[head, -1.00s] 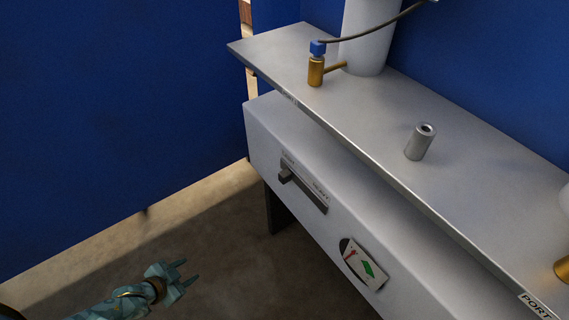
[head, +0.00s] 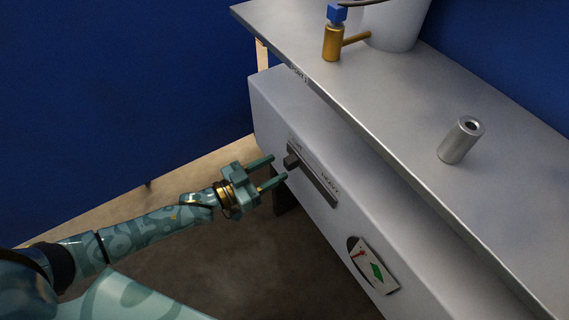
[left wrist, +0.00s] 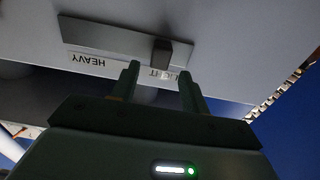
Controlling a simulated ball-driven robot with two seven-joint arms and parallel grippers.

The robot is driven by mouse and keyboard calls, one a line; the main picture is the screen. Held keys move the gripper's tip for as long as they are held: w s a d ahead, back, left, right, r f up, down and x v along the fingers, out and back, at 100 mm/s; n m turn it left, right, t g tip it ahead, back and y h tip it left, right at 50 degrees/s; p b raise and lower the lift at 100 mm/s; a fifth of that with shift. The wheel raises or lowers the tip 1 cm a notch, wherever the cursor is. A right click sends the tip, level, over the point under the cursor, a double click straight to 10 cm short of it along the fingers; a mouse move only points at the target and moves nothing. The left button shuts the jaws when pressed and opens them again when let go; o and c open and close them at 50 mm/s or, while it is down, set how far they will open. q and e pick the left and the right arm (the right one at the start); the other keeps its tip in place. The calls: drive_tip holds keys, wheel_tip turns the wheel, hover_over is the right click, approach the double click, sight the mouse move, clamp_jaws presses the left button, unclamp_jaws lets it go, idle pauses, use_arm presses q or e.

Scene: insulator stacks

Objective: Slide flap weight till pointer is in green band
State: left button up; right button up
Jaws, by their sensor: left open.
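The flap weight is a dark block (head: 291,161) at the upper left end of a slot plate (head: 318,182) on the front of a grey cabinet. In the left wrist view the block (left wrist: 161,55) is near the LIGHT end, and HEAVY is at the other end. My left gripper (head: 273,172) is open. Its fingers point at the block, one to each side of it in the picture, seemingly just short of it. The dial (head: 373,266) is lower right on the same front, with a red pointer (head: 358,254) apart from the green band (head: 377,272). My right gripper is not in view.
A shelf (head: 400,130) overhangs above the cabinet front (head: 270,110). On it stand a brass fitting with a blue cap (head: 333,42), a grey metal cylinder (head: 459,141) and a white column (head: 398,25). A blue wall (head: 110,100) is at left.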

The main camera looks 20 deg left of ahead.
sight(285, 163)
use_arm(q)
drive_tip(key=shift+b+x, duration=0.35)
drive_tip(key=shift+x, duration=1.55)
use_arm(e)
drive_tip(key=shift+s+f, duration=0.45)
